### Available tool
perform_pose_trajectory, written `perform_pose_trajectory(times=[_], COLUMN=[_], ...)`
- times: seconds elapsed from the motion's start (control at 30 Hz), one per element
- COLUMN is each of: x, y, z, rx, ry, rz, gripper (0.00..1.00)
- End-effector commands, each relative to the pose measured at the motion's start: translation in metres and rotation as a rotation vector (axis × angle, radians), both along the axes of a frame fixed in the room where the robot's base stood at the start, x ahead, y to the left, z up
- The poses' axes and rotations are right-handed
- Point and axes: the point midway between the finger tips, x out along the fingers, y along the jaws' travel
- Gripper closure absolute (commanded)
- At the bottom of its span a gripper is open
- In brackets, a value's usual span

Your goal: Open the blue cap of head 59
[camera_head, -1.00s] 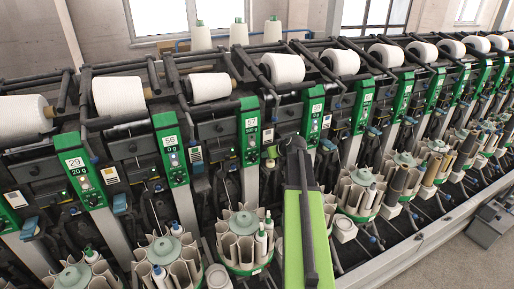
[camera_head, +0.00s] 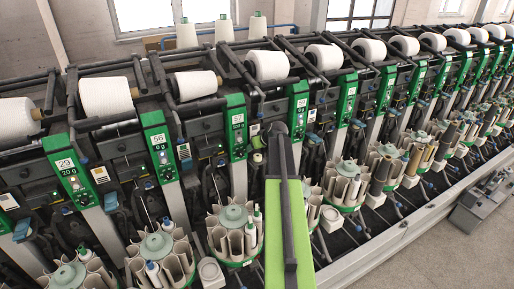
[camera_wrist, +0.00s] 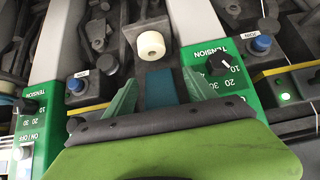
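The panel of head 59 (camera_head: 299,106) shows in the head view, partly behind the upper end of my arm. The blue cap (camera_wrist: 160,88) is a flat teal-blue flap in the middle of the wrist view, below a cream roller. My gripper (camera_wrist: 160,76) has its green fingers apart, one on each side of the cap. Narrow gaps seem to show between cap and fingers, so contact cannot be told. The cap's lower end is hidden behind my gripper's dark edge. In the head view, my arm hides this cap and my fingertips.
In the wrist view, a green tension panel (camera_wrist: 218,70) is close right of my fingers and another (camera_wrist: 24,112) is at the left. A cream roller (camera_wrist: 150,45) and blue knobs (camera_wrist: 260,44) are nearby. Bobbin carousels (camera_head: 236,231) stand below. Open floor (camera_head: 440,255) lies at the lower right.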

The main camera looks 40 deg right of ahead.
Motion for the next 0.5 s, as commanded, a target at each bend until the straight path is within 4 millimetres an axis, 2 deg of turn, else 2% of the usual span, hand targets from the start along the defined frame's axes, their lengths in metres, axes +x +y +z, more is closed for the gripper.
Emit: perform_pose_trajectory(times=[0.5], x=[-0.0012], y=[-0.0023], z=[0.0006], rx=[-0.002], ry=[-0.001], rz=[-0.003], gripper=[0.31])
